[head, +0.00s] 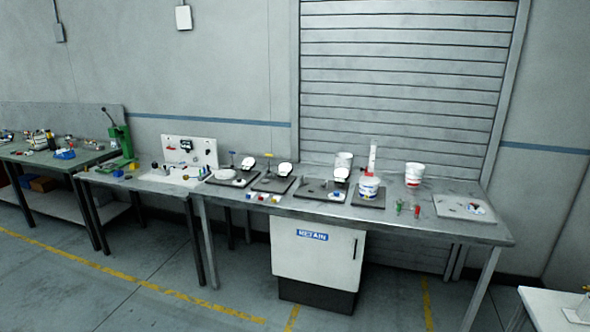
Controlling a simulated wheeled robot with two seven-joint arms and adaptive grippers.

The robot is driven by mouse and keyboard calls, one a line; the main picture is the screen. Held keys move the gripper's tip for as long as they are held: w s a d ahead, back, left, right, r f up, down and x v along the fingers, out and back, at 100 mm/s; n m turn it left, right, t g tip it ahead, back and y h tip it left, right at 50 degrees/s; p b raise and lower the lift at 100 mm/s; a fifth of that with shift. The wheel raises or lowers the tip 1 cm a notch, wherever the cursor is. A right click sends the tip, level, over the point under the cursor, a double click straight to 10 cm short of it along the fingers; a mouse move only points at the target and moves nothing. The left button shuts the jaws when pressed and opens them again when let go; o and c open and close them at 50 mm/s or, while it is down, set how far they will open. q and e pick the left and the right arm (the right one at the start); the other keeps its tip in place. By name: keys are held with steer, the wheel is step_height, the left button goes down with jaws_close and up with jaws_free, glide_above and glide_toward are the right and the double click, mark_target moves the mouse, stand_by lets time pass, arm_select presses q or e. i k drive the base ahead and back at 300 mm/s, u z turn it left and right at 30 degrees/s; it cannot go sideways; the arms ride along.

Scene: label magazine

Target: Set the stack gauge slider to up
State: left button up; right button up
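I see no part marked as the stack gauge, and its slider cannot be made out at this distance. Several dark base plates with small white-topped devices (284,169) stand along the bench to the left of the tub. Neither of my grippers is in view.
A white cabinet marked RETAIN (318,255) stands under the bench. A green press (121,141) stands on the left table. Open floor with yellow lines lies in front; a white table (550,305) is at bottom right.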

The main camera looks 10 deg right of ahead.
mark_target(367, 173)
steer(key=u, duration=0.25)
steer(key=i, duration=2.35)
steer(key=z, duration=0.95)
steer(key=i, duration=1.2)
steer(key=z, duration=2)
